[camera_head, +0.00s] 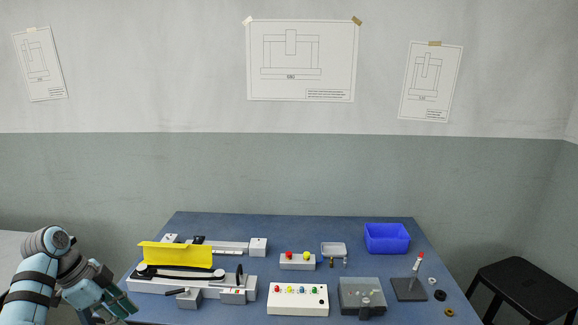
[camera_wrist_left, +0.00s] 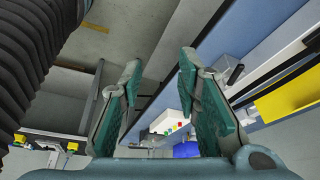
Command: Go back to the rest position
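My left arm comes in at the lower left of the head view, and its gripper (camera_head: 118,310) is beside the table's left front corner, partly cut off by the bottom edge. In the left wrist view the two green-padded fingers of this gripper (camera_wrist_left: 158,75) stand wide apart with nothing between their pads. The gripper appears clear of the things on the table. My right arm and gripper show in neither view.
The blue table (camera_head: 330,225) carries a grey fixture with a yellow guard (camera_head: 180,256), a white button box (camera_head: 297,300), a smaller button box (camera_head: 297,262), a blue bin (camera_head: 387,238), a grey box (camera_head: 362,292) and a screwdriver stand (camera_head: 410,290). A black stool (camera_head: 515,283) stands right.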

